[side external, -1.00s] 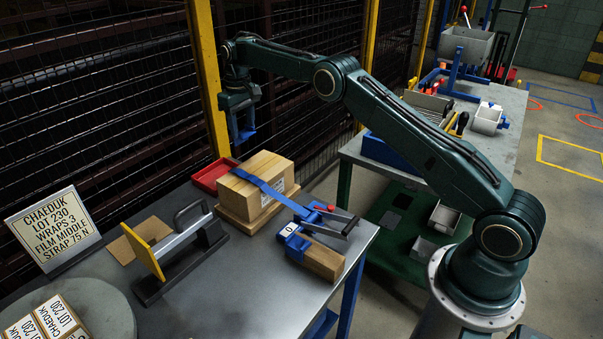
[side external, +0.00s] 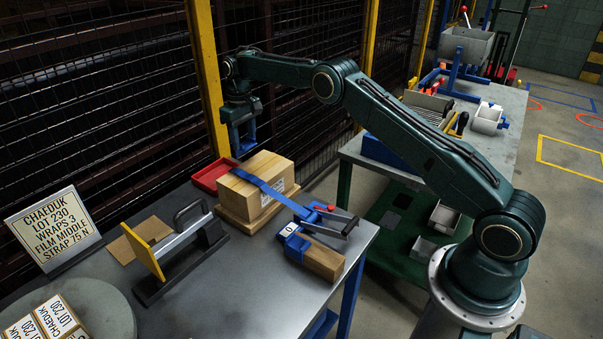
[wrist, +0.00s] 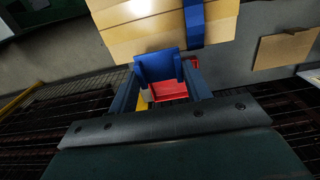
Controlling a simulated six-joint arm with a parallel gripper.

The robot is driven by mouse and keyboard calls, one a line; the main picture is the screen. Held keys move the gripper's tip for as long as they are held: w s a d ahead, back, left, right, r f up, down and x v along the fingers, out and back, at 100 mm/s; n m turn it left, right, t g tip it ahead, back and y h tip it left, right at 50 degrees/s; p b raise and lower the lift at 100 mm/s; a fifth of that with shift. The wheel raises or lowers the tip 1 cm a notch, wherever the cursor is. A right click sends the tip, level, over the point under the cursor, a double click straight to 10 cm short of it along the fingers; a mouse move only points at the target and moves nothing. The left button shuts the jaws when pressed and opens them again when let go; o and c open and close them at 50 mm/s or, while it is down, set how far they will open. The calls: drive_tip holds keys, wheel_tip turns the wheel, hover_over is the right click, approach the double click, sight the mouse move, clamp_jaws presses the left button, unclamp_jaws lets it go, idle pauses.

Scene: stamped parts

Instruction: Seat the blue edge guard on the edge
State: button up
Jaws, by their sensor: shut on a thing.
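The blue edge guard (wrist: 160,67) is an angled blue piece held between the two fingers of my gripper (wrist: 163,84). In the side external view my gripper (side external: 241,150) hangs pointing down, above the red tray and just behind the carton's far left edge. The wood-coloured carton (side external: 262,192) sits on a wooden board (side external: 234,215). A blue strap (side external: 262,183) runs over its top; in the wrist view the strap (wrist: 193,22) passes right of the guard. The guard appears near the carton's edge (wrist: 165,48); whether they touch cannot be told.
A red tray (side external: 207,177) lies behind the carton. A handled sealer-like tool (side external: 185,240) stands to the left. A wire mesh fence (side external: 100,110) rises close behind my gripper.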

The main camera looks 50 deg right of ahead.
sight(245, 144)
drive_tip(key=shift+f, duration=1.7)
drive_tip(key=shift+s+f, duration=0.2)
drive_tip(key=shift+f, duration=0.55)
drive_tip(key=o, duration=1)
drive_tip(key=shift+o, duration=0.2)
wheel_tip(245, 144, up, 14)
drive_tip(key=shift+f, duration=0.15)
